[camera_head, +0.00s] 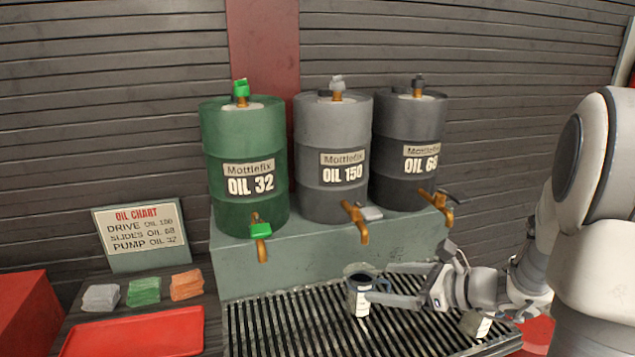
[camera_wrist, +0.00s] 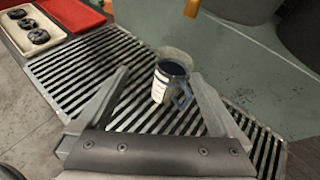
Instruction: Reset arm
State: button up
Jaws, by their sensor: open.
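My gripper (camera_head: 385,284) reaches in from the right, low over the slatted grate, with its two fingers spread apart. A dark mug or jug (camera_head: 358,294) with a pale label stands upright on the grate near the fingertips. In the wrist view my gripper (camera_wrist: 160,85) is open, and the jug (camera_wrist: 168,82) shows between and just beyond its fingers, its handle turned toward the right finger. I cannot tell whether a finger touches the jug. The inside of the jug looks dark.
Three oil drums, green (camera_head: 246,150), grey (camera_head: 333,140) and dark (camera_head: 408,150), stand on a ledge (camera_head: 300,255) behind the slatted grate (camera_head: 290,330), their taps jutting forward. An oil chart (camera_head: 143,235), coloured cloths (camera_head: 145,291) and a red tray (camera_head: 130,335) are at left.

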jog(key=s+a+r+n+g+h+p, duration=0.2)
jog(key=s+a+r+n+g+p, duration=0.35)
jog(key=s+a+r+n, duration=0.65)
jog(key=s+d+r+n+t+h+p, duration=0.2)
jog(key=s+d+r+n+h+p, duration=0.3)
jog(key=n, duration=0.9)
jog(key=s+d+r+h, duration=0.2)
jog(key=s+r, duration=0.1)
jog(key=shift+s+d+r, duration=0.2)
jog(key=shift+d+r, duration=0.05)
jog(key=shift+r, duration=0.1)
